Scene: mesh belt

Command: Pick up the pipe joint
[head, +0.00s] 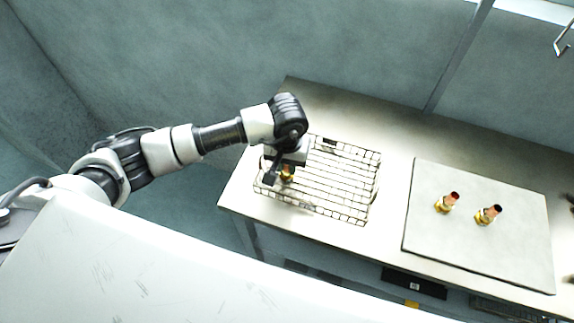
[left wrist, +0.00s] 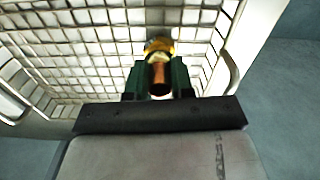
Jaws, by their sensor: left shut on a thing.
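A pipe joint (head: 287,173) of brass and copper colour is at the left end of the wire mesh basket (head: 345,187). My left gripper (head: 281,174) reaches down over it. In the left wrist view the pipe joint (left wrist: 160,72) stands between the two dark fingers of my left gripper (left wrist: 160,80), which are shut on it. The mesh (left wrist: 75,50) lies behind it; I cannot tell if the joint touches it. Two more joints, one with a red end (head: 447,202) and one with a dark end (head: 489,214), are on the pale board at the right. My right gripper is not in view.
The basket and the pale board (head: 470,258) lie on a metal table (head: 395,130). A bare strip of table separates them. A wall stands behind the table. The rest of the basket looks mostly empty.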

